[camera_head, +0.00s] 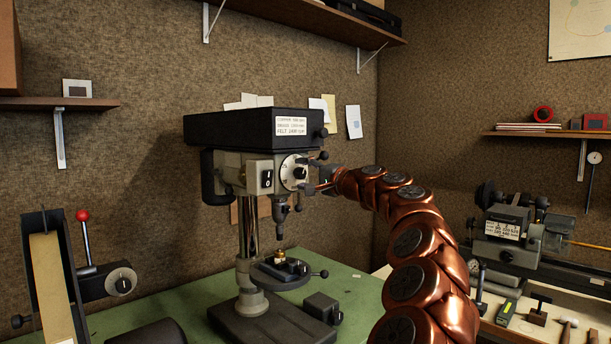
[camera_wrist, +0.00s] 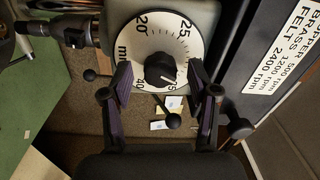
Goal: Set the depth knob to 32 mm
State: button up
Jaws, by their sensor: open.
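The depth knob is a round black knob (camera_wrist: 160,70) at the middle of a white dial (camera_wrist: 160,42) marked in mm. The numbers 20, 25 and 40 show in the wrist view; the numbers at its right and lower edge are partly hidden by a finger and the knob. I cannot read the knob's setting. The dial (camera_head: 293,171) is on the drill press head, facing my gripper (camera_head: 314,186). In the wrist view my gripper (camera_wrist: 161,82) is open, with one finger on each side of the knob; contact cannot be told.
The drill press (camera_head: 239,128) stands on a green bench top (camera_head: 190,305). Dark ball-ended levers (camera_wrist: 171,121) stick out close to my fingers. A belt sander (camera_head: 50,275) is at the left. A small lathe (camera_head: 508,240) and hand tools lie at the right.

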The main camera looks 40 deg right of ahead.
jog(key=shift+s, duration=0.1)
jog(key=s, duration=1.1)
jog(key=shift+s+f, duration=0.25)
jog(key=shift+s, duration=0.15)
jog(key=shift+a, duration=0.1)
